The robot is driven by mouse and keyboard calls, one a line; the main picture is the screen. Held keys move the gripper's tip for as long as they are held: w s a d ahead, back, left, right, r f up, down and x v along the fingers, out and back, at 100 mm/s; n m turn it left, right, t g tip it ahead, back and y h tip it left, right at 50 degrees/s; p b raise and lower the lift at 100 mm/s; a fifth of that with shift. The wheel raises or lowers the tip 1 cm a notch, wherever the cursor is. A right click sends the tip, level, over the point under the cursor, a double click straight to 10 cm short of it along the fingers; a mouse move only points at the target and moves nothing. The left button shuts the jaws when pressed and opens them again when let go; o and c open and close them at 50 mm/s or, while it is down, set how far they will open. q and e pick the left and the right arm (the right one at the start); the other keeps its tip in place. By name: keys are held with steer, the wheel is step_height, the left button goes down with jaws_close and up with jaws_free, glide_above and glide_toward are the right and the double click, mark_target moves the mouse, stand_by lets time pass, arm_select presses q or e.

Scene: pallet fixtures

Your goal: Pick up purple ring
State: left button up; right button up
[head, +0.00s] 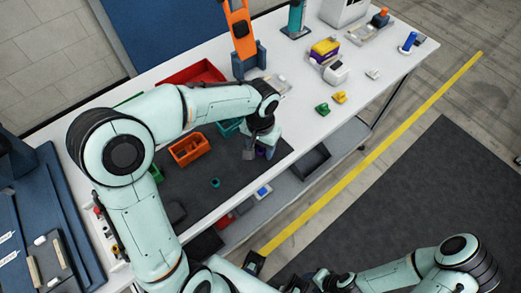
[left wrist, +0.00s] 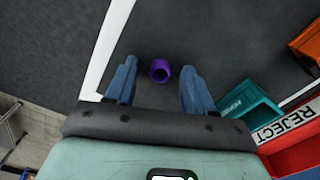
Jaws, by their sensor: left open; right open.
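The purple ring (left wrist: 159,70) lies on the dark mat, its round opening facing the camera in the left wrist view. My left gripper (left wrist: 158,84) is open and empty, with one blue finger on each side of the ring in that view. Both fingers look apart from the ring; the height above it is hard to tell. In the head view my left gripper (head: 258,152) points down at the mat near the table's front edge, and only a bit of purple shows between its fingers. My right gripper (head: 255,262) is low at the bottom, away from the table, and partly seen.
An orange bin (head: 188,150) and a teal bin (left wrist: 250,108) stand near my left gripper. A red bin marked REJECT (left wrist: 292,150) is beside them. A small teal ring (head: 215,183) lies on the mat. Green (head: 322,109) and yellow (head: 340,97) pieces lie to the right.

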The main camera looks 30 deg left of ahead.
arm_select(q)
jaws_close()
